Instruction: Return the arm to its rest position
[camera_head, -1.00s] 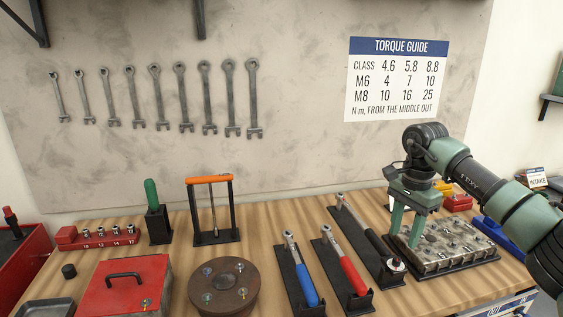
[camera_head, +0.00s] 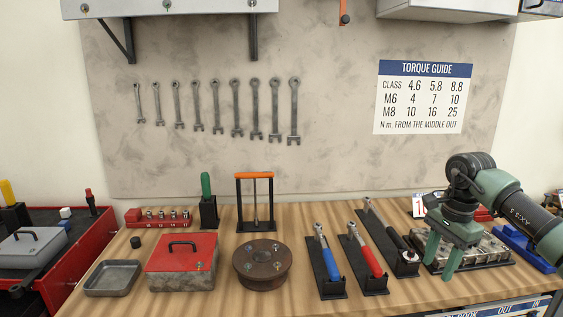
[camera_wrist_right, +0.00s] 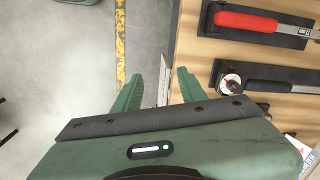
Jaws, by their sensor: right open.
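My right gripper (camera_head: 439,262) is at the right of the head view, above the front part of the bench, in front of the metal block with bolts (camera_head: 490,249). Its two green fingers are apart with nothing between them. In the right wrist view the gripper (camera_wrist_right: 160,90) hangs over the bench's front edge, with floor under one finger and the wooden top beside the other. The right arm (camera_head: 515,205) comes in from the right. My left gripper is in neither view.
Torque wrenches with blue (camera_head: 329,262), red (camera_head: 371,262) and black (camera_head: 398,242) grips lie in black holders left of the gripper. A round brown disc (camera_head: 262,264), a red-lidded box (camera_head: 182,252) and a grey tray (camera_head: 113,278) stand farther left. Bare floor (camera_wrist_right: 50,60) lies before the bench.

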